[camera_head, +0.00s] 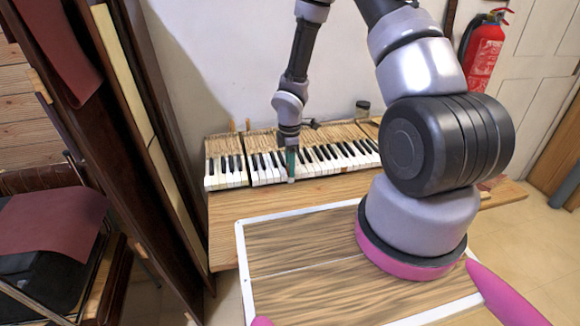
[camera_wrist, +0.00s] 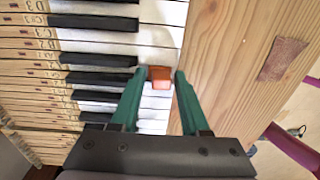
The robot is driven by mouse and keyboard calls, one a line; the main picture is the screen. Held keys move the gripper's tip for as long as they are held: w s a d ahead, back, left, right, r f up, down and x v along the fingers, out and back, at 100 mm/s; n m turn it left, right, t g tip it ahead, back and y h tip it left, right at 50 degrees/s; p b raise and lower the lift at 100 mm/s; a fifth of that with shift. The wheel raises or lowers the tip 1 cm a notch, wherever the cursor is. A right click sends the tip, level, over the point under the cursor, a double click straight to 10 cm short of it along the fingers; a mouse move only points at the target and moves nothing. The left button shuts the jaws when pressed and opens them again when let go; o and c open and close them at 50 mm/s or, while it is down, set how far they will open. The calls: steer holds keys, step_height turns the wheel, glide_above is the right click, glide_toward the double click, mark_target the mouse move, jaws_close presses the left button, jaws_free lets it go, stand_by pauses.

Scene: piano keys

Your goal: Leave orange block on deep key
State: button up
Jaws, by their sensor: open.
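The orange block (camera_wrist: 160,84) shows in the wrist view at the front end of the white keys, beside the wooden ledge. My gripper (camera_wrist: 159,73) is open, with one green finger on each side of the block. Whether the fingers touch it is hard to tell. The block appears to be over or on a white key; contact is not clear. In the head view my gripper (camera_head: 291,164) points down at the front of the piano keyboard (camera_head: 236,172), and the block cannot be made out. Which key is the deep key cannot be told.
Black keys (camera_wrist: 98,77) and wooden key levers with note labels lie left in the wrist view. A bare wooden ledge (camera_wrist: 228,62) runs along the key fronts, with a brownish patch (camera_wrist: 282,60) on it.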

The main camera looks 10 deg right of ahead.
steer(key=shift+r, duration=0.95)
steer(key=o, duration=0.6)
steer(key=shift+c, duration=0.2)
steer(key=shift+r, duration=2.5)
